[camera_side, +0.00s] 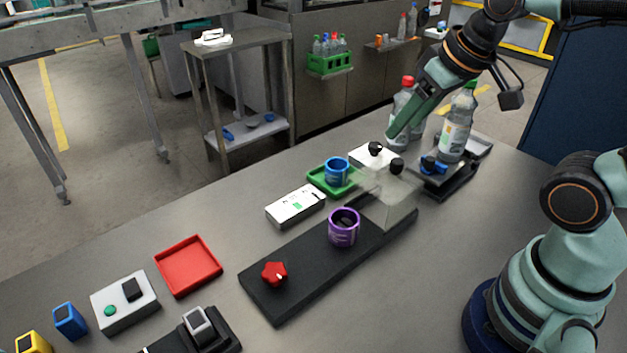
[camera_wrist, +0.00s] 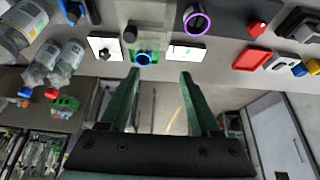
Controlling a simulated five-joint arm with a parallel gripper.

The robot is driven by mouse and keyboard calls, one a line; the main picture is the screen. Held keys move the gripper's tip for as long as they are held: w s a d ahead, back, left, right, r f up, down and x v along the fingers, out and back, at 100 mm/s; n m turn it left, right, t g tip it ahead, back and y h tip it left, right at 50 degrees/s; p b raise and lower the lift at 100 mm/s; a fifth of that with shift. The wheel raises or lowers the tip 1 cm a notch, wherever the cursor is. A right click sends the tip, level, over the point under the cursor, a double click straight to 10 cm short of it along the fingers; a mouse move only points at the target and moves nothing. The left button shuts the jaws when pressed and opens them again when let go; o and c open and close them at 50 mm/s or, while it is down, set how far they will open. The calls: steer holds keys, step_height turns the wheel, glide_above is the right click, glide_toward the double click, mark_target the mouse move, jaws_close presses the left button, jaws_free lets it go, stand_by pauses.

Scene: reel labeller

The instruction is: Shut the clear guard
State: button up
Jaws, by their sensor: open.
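The clear guard (camera_side: 392,208) is a see-through box at the far right end of a long black base (camera_side: 300,266). A black knob (camera_side: 396,165) is at its top; this knob also shows in the wrist view (camera_wrist: 130,34). The purple reel (camera_side: 343,228) stands on the base beside the guard, uncovered. A red knob (camera_side: 274,272) is at the base's near left end. My gripper (camera_side: 393,133) is above and behind the guard, apart from it. In the wrist view its fingers (camera_wrist: 160,74) are spread with nothing between them.
A white box (camera_side: 372,156) with a black knob and a blue reel on a green tray (camera_side: 326,182) are behind the guard. Bottles (camera_side: 457,130) stand close to my gripper on the right. A white device (camera_side: 296,206) and a red tray (camera_side: 188,266) lie left.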

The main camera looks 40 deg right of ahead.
mark_target(397, 161)
steer(key=w+d+m+g, duration=0.2)
steer(key=w+d+g, duration=0.3)
steer(key=d, duration=0.1)
step_height(397, 161, down, 12)
steer(key=shift+s+d+f, duration=0.1)
steer(key=shift+s+d, duration=0.05)
stand_by(0.5)
jaws_close()
stand_by(1.4)
